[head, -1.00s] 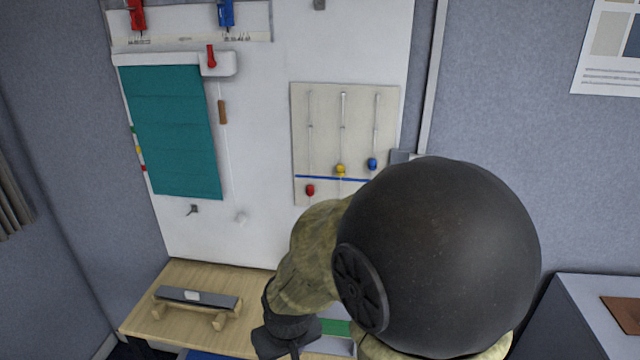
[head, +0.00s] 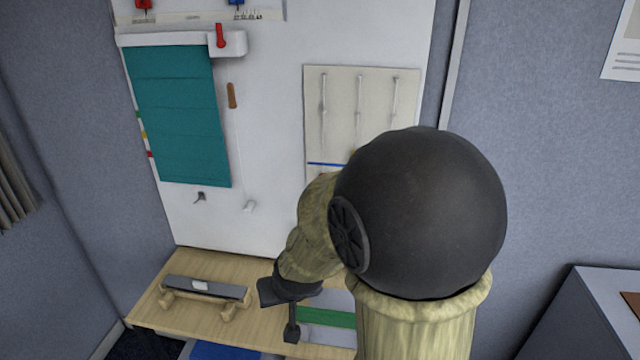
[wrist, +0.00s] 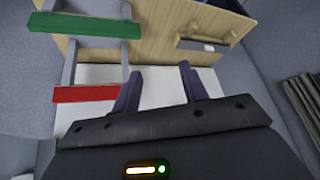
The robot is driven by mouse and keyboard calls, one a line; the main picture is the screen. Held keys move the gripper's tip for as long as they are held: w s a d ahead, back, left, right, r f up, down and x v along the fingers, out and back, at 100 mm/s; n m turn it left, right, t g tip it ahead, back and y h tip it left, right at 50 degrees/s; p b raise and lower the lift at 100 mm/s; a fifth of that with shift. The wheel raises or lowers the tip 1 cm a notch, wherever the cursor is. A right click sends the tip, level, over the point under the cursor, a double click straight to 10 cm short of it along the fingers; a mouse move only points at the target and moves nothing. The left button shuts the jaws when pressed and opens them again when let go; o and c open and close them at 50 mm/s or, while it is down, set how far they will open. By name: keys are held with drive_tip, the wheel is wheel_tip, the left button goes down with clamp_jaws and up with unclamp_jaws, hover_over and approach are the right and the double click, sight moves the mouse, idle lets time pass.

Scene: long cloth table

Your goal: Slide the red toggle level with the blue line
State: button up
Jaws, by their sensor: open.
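The cream slider panel (head: 312,110) is on the white wall board in the head view, with three vertical slots. The blue line (head: 327,164) shows only at its left end; my arm covers the rest. The red toggle is hidden behind my arm in the head view and does not show in the wrist view. In the wrist view my gripper (wrist: 160,74) is open, its two dark fingers apart with nothing held between them. In the head view the dark end of my arm is low, in front of the wooden table and below the panel.
A wooden table (head: 262,263) stands below the board, with a grey bar on a wooden stand (head: 205,288). A green strip (wrist: 98,26) and a red strip (wrist: 85,93) show in the wrist view. A teal cloth (head: 180,115) hangs left of the panel.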

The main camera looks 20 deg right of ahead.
drive_tip(key=w+d+r+m+t+h+b, duration=0.1)
drive_tip(key=w+t, duration=0.1)
drive_tip(key=w, duration=0.4)
drive_tip(key=w+d+m+t+h+b, duration=0.1)
drive_tip(key=w+d+t+h, duration=0.15)
drive_tip(key=w, duration=0.25)
drive_tip(key=w+d+r+m+t+h+b, duration=0.2)
drive_tip(key=w+d+r+m+h, duration=0.3)
drive_tip(key=h, duration=0.4)
drive_tip(key=shift+d+r+t+b, duration=0.35)
drive_tip(key=shift+d+b, duration=0.15)
drive_tip(key=shift+b, duration=0.05)
drive_tip(key=shift+d, duration=0.1)
drive_tip(key=p+x, duration=0.4)
drive_tip(key=x, duration=1.3)
drive_tip(key=shift+w, duration=0.25)
drive_tip(key=shift+d+f, duration=0.1)
